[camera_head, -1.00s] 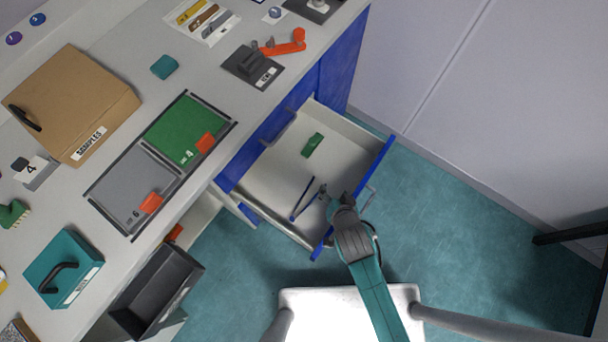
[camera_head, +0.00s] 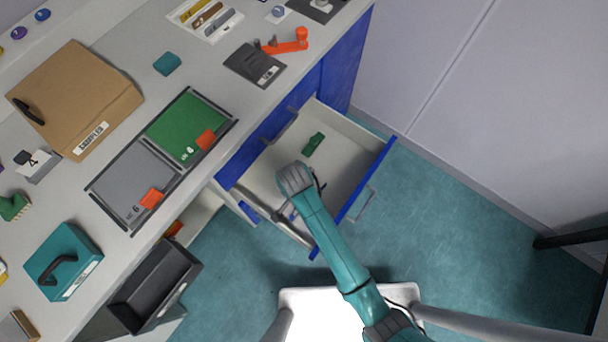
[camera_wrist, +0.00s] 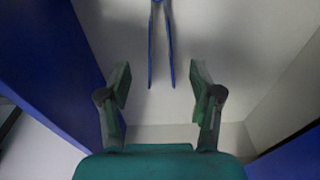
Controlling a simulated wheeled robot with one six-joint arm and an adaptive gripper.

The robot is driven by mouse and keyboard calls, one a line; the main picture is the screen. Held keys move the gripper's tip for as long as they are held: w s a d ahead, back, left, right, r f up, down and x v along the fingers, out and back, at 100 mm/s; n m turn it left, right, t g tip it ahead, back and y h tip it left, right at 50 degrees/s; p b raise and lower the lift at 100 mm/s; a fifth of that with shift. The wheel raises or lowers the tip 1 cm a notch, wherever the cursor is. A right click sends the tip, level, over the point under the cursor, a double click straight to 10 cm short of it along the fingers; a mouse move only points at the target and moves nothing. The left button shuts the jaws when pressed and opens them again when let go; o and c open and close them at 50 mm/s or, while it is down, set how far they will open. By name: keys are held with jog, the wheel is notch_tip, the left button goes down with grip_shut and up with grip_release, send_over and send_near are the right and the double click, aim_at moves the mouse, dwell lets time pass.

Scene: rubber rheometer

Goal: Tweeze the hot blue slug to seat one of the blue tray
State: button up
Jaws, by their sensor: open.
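Blue tweezers (camera_wrist: 151,55) lie on the pale floor of an open drawer (camera_head: 345,160). Their two legs point down toward my gripper in the wrist view. My gripper (camera_wrist: 159,84) is open and empty, with one finger on each side of the leg ends, above the drawer floor. In the head view my gripper (camera_head: 284,212) and wrist cover most of the tweezers. I cannot make out the hot blue slug or the blue tray for certain. A small blue disc (camera_head: 42,14) and a purple disc (camera_head: 18,33) show at the top left.
The bench holds a cardboard box (camera_head: 75,95), a green plate (camera_head: 185,130), a grey plate (camera_head: 130,188) and a teal case (camera_head: 62,262). A dark open bin (camera_head: 155,285) hangs beside the bench.

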jog(key=shift+a, duration=0.1)
dwell(0.3)
jog(key=shift+w+d+f, duration=0.1)
jog(key=shift+f, duration=1.4)
jog(key=shift+w+d+f, duration=0.1)
jog(key=shift+w+f, duration=0.05)
jog(key=shift+f, duration=1.35)
jog(key=shift+w+d+f, duration=0.1)
jog(key=shift+f, duration=1.4)
jog(key=c, duration=0.7)
jog(key=shift+r, duration=0.1)
notch_tip(320, 180, up, 12)
